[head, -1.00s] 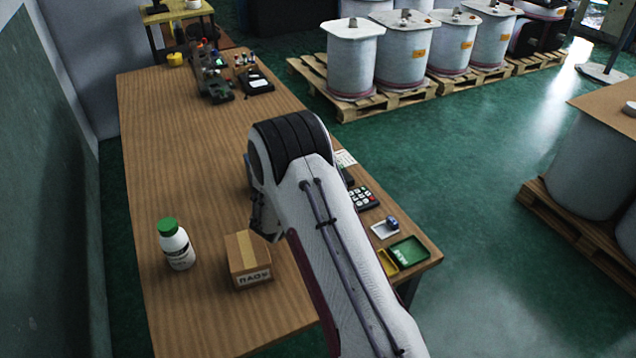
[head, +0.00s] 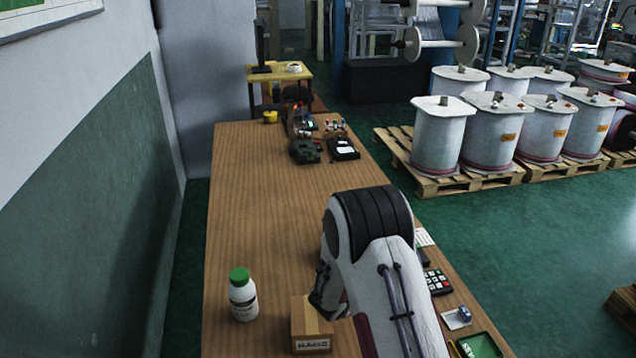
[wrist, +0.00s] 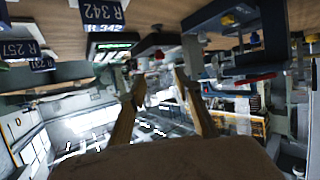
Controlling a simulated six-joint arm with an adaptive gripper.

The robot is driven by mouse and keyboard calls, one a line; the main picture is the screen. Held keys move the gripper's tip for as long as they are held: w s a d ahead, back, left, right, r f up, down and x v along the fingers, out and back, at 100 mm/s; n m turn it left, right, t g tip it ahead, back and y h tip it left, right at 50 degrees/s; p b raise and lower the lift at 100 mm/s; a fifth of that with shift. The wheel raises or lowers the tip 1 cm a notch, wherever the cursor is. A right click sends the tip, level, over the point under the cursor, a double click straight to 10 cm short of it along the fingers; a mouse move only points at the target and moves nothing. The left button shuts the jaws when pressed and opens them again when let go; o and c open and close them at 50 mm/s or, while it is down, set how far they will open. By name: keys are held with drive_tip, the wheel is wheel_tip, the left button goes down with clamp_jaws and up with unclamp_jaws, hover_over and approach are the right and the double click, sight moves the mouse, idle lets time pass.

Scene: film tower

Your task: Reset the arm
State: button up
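My arm (head: 385,270) reaches over the right side of the wooden table in the head view, its black-ringed joint uppermost. My gripper is mostly hidden behind the arm there. In the wrist view, my gripper (wrist: 160,82) shows two brownish fingers standing apart, with nothing seen between them. The wrist picture looks upside down, with the table surface along its top edge.
On the table (head: 250,200) stand a cardboard box (head: 311,335) close by the arm and a green-capped white bottle (head: 242,298). A keypad (head: 438,282) and green tray (head: 480,346) lie at right. Devices (head: 305,150) sit at the far end. The table's middle-left is clear.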

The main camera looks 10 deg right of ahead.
drive_tip(key=w+a+r+n+t+y, duration=0.1)
drive_tip(key=a+r+n+t+y, duration=0.15)
drive_tip(key=a+r+y, duration=0.65)
drive_tip(key=s+a+r+n+y, duration=0.1)
drive_tip(key=s+a+r+n, duration=0.1)
drive_tip(key=s+a+r, duration=0.4)
drive_tip(key=s+a+r+n, duration=0.2)
drive_tip(key=s+r, duration=0.1)
drive_tip(key=r, duration=0.5)
drive_tip(key=s+a+r+n+g+y, duration=0.1)
drive_tip(key=s+r+g, duration=0.1)
drive_tip(key=s, duration=0.6)
drive_tip(key=s+a+r+n+g+y, duration=0.1)
drive_tip(key=s+a+r, duration=0.1)
drive_tip(key=s, duration=0.6)
drive_tip(key=s+d+f+n+g+h, duration=0.1)
drive_tip(key=s+d+f+g, duration=0.1)
drive_tip(key=s, duration=1.5)
drive_tip(key=shift+d+g+h, duration=0.3)
drive_tip(key=shift+d+g, duration=0.05)
drive_tip(key=shift+d, duration=0.35)
